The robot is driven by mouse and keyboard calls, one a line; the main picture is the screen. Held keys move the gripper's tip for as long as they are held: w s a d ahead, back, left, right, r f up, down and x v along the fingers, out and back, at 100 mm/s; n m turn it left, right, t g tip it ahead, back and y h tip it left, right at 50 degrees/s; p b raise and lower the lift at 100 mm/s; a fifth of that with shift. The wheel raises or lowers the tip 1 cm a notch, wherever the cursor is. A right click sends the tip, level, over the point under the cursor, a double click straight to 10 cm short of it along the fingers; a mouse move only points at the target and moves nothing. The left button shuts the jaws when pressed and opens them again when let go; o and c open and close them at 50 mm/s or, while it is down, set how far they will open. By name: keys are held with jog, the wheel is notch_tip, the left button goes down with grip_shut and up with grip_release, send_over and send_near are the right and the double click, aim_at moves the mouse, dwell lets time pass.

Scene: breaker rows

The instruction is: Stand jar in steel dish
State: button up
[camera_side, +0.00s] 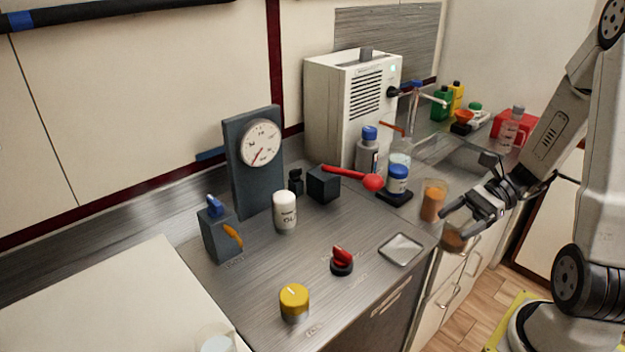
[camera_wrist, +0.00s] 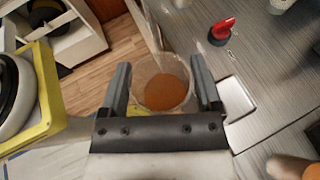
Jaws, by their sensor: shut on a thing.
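A clear jar (camera_wrist: 165,92) with orange-brown contents is between the two fingers of my gripper (camera_wrist: 161,78) in the wrist view. In the side view my gripper (camera_side: 462,222) is shut on this jar (camera_side: 455,240), which is partly hidden by the fingers. The jar is held in the air near the counter's front edge, right of the steel dish. The steel dish (camera_side: 402,250) is a shallow, square, empty tray lying on the counter. It also shows in the wrist view (camera_wrist: 237,98), just right of my right finger.
A second container with orange contents (camera_side: 433,200) stands on the counter behind my gripper. A red knob (camera_side: 342,260) and a yellow knob (camera_side: 294,300) are left of the dish. A blue-capped bottle (camera_side: 397,180) and a red-ended lever (camera_side: 352,177) are behind it.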

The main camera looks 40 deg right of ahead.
jog(key=w+d+f, duration=0.3)
jog(key=w+f, duration=0.6)
jog(key=w, duration=0.3)
jog(key=shift+w+d, duration=0.2)
jog(key=shift+d, duration=0.2)
jog(key=shift+f, duration=0.1)
jog(key=shift+w+d+f, duration=0.1)
jog(key=shift+w+f, duration=0.05)
jog(key=shift+f, duration=0.75)
jog(key=shift+w+f, duration=0.1)
jog(key=shift+f, duration=0.8)
jog(key=shift+f, duration=0.15)
jog(key=o, duration=1.2)
jog(key=shift+o, duration=0.2)
